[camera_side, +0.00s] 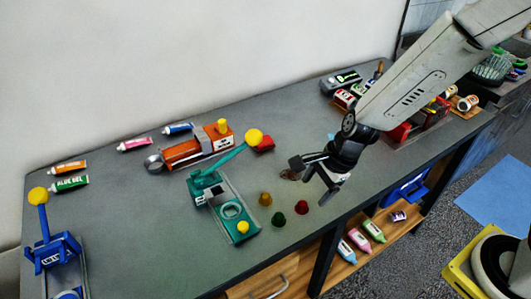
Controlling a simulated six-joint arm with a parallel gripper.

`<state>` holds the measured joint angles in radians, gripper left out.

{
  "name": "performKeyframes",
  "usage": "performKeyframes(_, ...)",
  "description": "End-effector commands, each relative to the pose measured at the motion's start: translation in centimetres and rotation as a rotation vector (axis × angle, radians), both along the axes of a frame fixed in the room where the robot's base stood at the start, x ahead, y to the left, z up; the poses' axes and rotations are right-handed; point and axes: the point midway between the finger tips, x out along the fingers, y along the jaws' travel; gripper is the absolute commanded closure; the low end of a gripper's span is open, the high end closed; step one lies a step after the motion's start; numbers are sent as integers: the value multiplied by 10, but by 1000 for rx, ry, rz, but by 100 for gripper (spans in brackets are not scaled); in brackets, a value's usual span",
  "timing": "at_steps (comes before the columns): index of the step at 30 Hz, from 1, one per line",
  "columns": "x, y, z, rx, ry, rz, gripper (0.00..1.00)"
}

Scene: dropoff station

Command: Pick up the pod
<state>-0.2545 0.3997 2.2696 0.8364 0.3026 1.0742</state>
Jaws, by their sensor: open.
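Three small rounded pods stand on the grey bench top: an ochre pod (265,198), a green pod (279,218) and a red pod (302,207). The picture does not show which one is meant. My gripper (313,178) is open, its black fingers spread, just behind and to the right of the pods. No pod is seen between the fingers. A small brownish thing (289,175) shows just below the left finger and is partly hidden by it. The gripper's exact height above the bench cannot be told.
A teal lever press (225,205) stands left of the pods, with an orange machine (190,152) behind it. A blue lever press (52,250) is at far left. Several tubes (70,184) lie at the back left. The bench's front edge (320,230) is close to the pods.

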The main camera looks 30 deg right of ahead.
Motion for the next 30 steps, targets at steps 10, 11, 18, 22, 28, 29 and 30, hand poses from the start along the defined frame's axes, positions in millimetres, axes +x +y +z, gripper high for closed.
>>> performKeyframes(10,13,38,-21,139,141,-423,19)
performKeyframes(11,13,39,-22,143,145,-436,19)
performKeyframes(18,14,41,-23,150,151,-457,19)
performKeyframes(22,15,42,-27,149,152,-456,19)
performKeyframes(28,17,46,-39,149,151,-455,19)
performKeyframes(29,18,47,-40,149,151,-455,19)
performKeyframes(30,18,48,-42,149,151,-455,19)
